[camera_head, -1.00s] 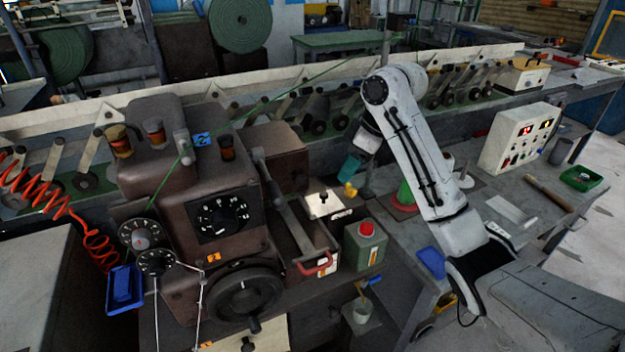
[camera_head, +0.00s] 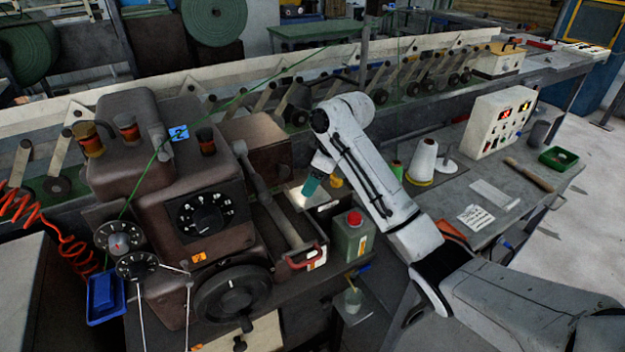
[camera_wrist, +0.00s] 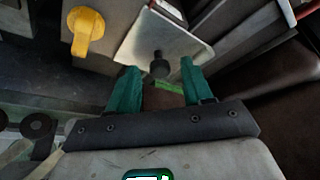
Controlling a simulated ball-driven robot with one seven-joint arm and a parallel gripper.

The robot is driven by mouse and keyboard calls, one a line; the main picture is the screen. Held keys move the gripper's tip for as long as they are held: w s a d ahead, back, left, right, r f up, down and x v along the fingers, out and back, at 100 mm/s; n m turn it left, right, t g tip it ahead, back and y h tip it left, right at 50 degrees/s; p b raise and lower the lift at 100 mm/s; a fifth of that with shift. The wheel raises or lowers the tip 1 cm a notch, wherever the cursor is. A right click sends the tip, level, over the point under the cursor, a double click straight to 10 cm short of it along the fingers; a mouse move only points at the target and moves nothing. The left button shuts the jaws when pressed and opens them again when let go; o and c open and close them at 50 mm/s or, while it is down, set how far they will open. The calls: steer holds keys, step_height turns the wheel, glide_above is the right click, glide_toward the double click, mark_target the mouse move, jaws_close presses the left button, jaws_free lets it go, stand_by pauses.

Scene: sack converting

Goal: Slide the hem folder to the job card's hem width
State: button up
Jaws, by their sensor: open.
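In the wrist view a pale metal plate (camera_wrist: 185,45) carries a black upright knob (camera_wrist: 159,66). I cannot tell for sure whether this is the hem folder. My gripper (camera_wrist: 157,88) is open, its teal fingers on either side of the knob in the picture, with no clear contact. A short green strip (camera_wrist: 170,87) shows between the fingers. In the head view my gripper (camera_head: 312,186) hangs over the plate (camera_head: 299,197), beside the brown machine, and partly hides it. A white printed sheet (camera_head: 476,218), perhaps the job card, lies on the right-hand bench; its text is unreadable.
A yellow knob (camera_wrist: 86,30) stands left of the plate. A green bottle with a red cap (camera_head: 354,236) and a red-handled lever (camera_head: 303,258) are close by. White thread cone (camera_head: 423,160) and control box (camera_head: 498,124) stand on the bench.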

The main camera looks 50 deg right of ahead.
steer(key=shift+f, duration=0.1)
steer(key=shift+c, duration=0.4)
jaws_close()
